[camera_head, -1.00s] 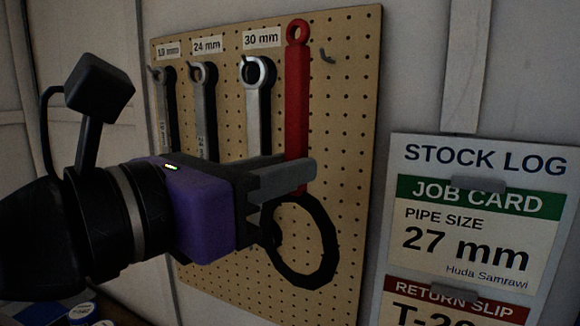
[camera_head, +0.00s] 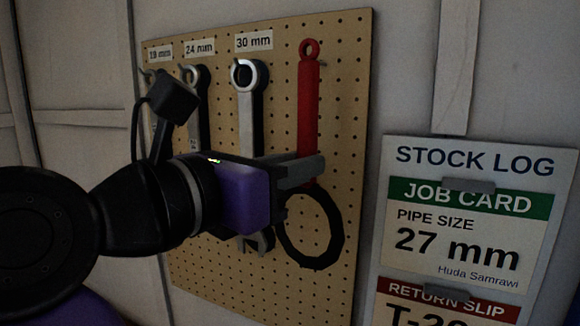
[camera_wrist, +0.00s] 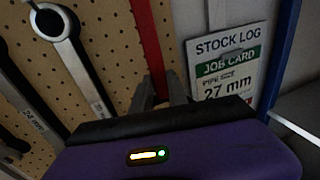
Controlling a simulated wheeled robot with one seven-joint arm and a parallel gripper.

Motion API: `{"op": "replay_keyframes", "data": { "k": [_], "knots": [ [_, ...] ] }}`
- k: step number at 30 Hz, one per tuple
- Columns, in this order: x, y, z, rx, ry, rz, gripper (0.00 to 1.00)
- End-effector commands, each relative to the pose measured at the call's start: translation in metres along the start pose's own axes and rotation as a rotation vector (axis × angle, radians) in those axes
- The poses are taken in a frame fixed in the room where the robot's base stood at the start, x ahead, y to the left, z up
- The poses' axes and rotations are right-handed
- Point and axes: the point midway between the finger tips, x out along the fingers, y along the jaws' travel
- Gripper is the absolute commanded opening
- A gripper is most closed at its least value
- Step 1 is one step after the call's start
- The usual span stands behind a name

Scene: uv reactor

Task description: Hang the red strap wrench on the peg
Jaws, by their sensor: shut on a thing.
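The red strap wrench (camera_head: 308,110) is upright in front of the pegboard, with its eye at the top and its black strap loop (camera_head: 338,236) hanging below. My gripper (camera_head: 312,168) is shut on the lower part of the red handle. In the wrist view the red handle (camera_wrist: 150,45) runs up from between the fingers (camera_wrist: 160,88). The free peg is not separately visible now. The wrench's eye is over that area, and I cannot tell whether the peg passes through it.
Several metal wrenches hang on the pegboard (camera_head: 345,120) left of the red one, the nearest being the 30 mm wrench (camera_head: 250,110). A stock log board (camera_head: 560,165) stands on the right. The pegboard right of the red wrench is bare.

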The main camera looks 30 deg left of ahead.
Motion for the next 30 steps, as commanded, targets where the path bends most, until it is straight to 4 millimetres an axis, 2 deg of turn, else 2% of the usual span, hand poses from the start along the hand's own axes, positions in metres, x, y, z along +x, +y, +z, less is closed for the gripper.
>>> {"op": "replay_keyframes", "data": {
  "k": [18, 30],
  "knots": [
    [0.032, 0.008, -0.003, 0.000, -0.001, -0.002, 0.00],
    [0.039, 0.010, -0.009, 0.001, 0.000, 0.001, 0.00]
  ]
}}
